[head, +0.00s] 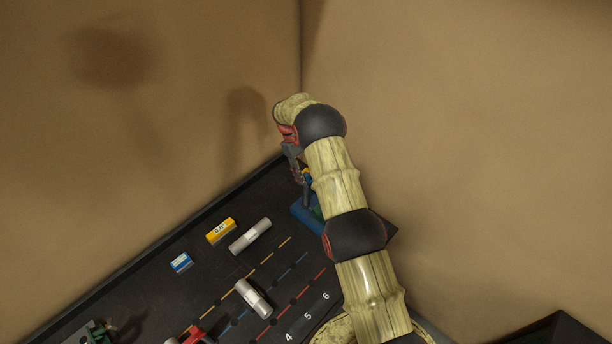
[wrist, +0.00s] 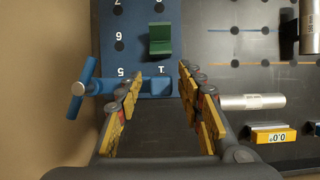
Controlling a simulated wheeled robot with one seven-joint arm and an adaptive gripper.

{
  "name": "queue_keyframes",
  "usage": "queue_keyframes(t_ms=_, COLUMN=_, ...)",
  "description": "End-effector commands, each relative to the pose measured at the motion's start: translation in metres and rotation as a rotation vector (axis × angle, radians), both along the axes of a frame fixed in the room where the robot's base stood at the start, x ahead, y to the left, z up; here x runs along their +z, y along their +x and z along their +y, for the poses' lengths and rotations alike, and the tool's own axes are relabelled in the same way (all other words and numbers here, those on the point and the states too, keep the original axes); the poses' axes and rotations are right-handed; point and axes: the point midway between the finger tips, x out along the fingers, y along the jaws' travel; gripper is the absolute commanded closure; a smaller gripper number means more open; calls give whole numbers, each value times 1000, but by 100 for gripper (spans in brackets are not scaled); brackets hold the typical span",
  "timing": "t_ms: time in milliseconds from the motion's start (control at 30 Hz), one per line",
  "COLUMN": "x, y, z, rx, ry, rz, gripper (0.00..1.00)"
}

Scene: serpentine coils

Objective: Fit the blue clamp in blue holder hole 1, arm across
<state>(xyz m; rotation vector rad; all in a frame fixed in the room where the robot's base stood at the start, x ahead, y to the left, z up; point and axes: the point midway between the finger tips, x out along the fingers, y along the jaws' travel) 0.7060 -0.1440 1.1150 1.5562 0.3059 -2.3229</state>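The blue clamp (wrist: 98,87) shows in the wrist view at the left, with its slanted bar and a grey round end. Its body runs right behind my left finger, at the near edge of the blue holder (wrist: 133,50). Hole 1 of the holder is not clearly visible; the mark "1" shows between my fingertips. My gripper (wrist: 158,85) is over that near edge, its yellow-padded fingers wide apart with nothing clamped between them. I cannot tell whether the clamp is seated. In the head view my arm partly hides the holder (head: 303,215), and the gripper is above it.
A green block (wrist: 160,39) stands on the holder. A silver cylinder (wrist: 252,101) and a yellow block (wrist: 272,136) lie to the right. The head view shows a blue block (head: 181,263) and another silver cylinder (head: 254,298) on the dark board. Walls stand close behind the holder.

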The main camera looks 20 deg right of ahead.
Motion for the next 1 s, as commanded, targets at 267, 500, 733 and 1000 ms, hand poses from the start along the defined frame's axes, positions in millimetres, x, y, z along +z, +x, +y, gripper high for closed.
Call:
queue_keyframes(t_ms=267, x=-2, y=-1, z=0, rx=0, ry=1, rz=3, gripper=60)
queue_keyframes(t_ms=500, x=18, y=8, z=3, rx=0, ry=0, rz=-1, gripper=60)
queue_keyframes(t_ms=733, x=61, y=25, z=10, rx=2, ry=-1, rz=-2, gripper=60)
queue_keyframes(t_ms=1000, x=100, y=39, z=16, rx=0, ry=0, rz=-1, gripper=60)
